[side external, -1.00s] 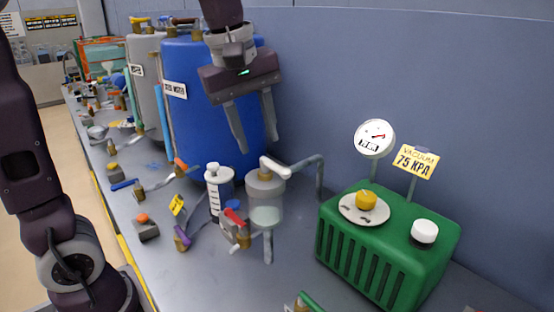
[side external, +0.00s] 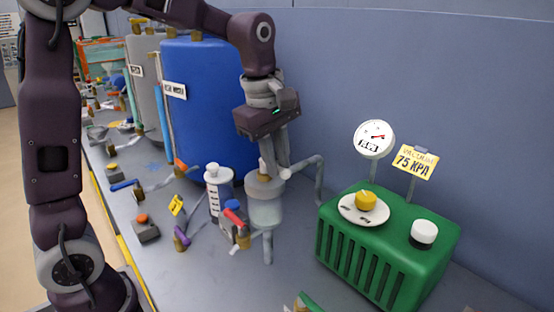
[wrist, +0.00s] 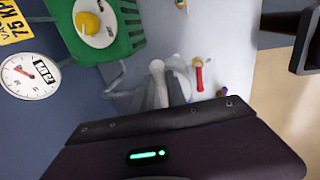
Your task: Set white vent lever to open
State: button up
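The white vent lever (side external: 285,173) sits on top of the clear grey-capped vessel (side external: 265,208) in the side view. Its far end shows beside my fingers; the rest is mostly hidden behind them. My gripper (side external: 277,168) points down at the vessel's top, with its fingertips at the lever. In the wrist view the pale rounded end of the lever (wrist: 157,66) shows at the fingertips of my gripper (wrist: 166,80). The fingers overlap in the side view, so I cannot tell whether they are closed on the lever.
A green vacuum box (side external: 385,240) with a yellow knob (side external: 365,200) and a gauge (side external: 374,138) stands to the right. A white bottle (side external: 218,188) and a red-handled valve (side external: 234,217) are close left. A blue drum (side external: 205,110) stands behind.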

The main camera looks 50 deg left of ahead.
grip_shut()
jog(key=shift+r, duration=0.1)
dwell(1.0)
jog(key=shift+s+m, duration=0.1)
jog(key=shift+m, duration=0.2)
jog(key=s+a+m+g+h, duration=0.2)
jog(key=s+a+m, duration=0.2)
jog(key=m, duration=1.3)
jog(key=shift+a, duration=0.6)
jog(key=shift+m, duration=0.3)
jog(key=o, duration=0.7)
grip_release()
jog(key=shift+c, duration=0.2)
